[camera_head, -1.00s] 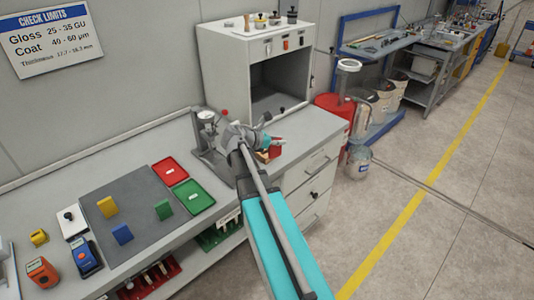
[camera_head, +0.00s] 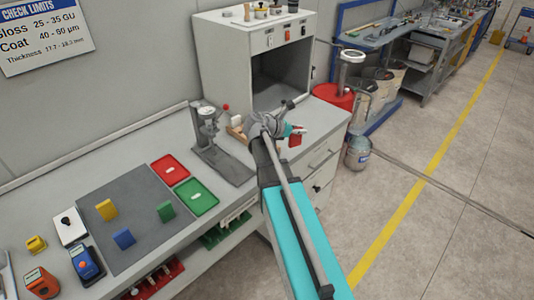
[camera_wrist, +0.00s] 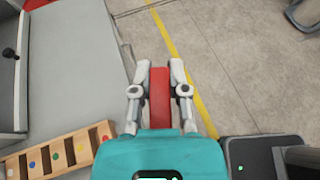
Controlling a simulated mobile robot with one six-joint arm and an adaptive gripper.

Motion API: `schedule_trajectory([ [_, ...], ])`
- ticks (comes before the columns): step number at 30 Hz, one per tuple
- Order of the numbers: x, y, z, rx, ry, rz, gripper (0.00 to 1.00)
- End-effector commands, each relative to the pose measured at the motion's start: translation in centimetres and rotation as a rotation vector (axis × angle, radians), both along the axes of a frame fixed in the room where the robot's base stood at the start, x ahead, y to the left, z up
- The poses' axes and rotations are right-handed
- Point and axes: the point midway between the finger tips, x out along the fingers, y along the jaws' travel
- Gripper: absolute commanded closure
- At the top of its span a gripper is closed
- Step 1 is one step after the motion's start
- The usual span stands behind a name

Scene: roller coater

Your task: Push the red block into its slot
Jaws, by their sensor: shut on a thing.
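My gripper (camera_head: 297,131) is near the right end of the bench in the head view. In the wrist view, my gripper (camera_wrist: 161,72) is shut on an upright red block (camera_wrist: 159,98) between its two pale fingers. Floor shows behind the block there. The red block (camera_head: 295,140) also shows in the head view, partly covered by my gripper. A wooden strip with coloured dots (camera_wrist: 58,152) lies at lower left in the wrist view, apart from the block.
A gauge stand (camera_head: 213,150) is left of my arm. A grey booth (camera_head: 225,60) stands behind. Yellow, blue and green blocks stand on a grey mat (camera_head: 135,190), beside a red tray (camera_head: 157,166) and a green tray (camera_head: 208,204).

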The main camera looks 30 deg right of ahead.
Motion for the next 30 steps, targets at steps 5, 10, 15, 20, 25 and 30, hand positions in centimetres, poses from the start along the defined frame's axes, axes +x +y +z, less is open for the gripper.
schedule_trajectory([
  [5, 0.2, 0.9, 0.1, 0.0, -0.001, 0.028, 1.0],
  [10, 0.7, 3.7, 0.4, 0.001, -0.002, 0.11, 1.0],
  [15, 1.3, 7.3, 0.7, 0.002, -0.005, 0.219, 1.0],
  [20, 1.7, 10.0, 0.8, 0.002, -0.006, 0.302, 1.0],
  [25, 1.9, 11.1, 0.9, 0.001, -0.008, 0.335, 1.0],
  [30, 2.0, 11.1, 0.9, 0.001, -0.007, 0.336, 1.0],
])
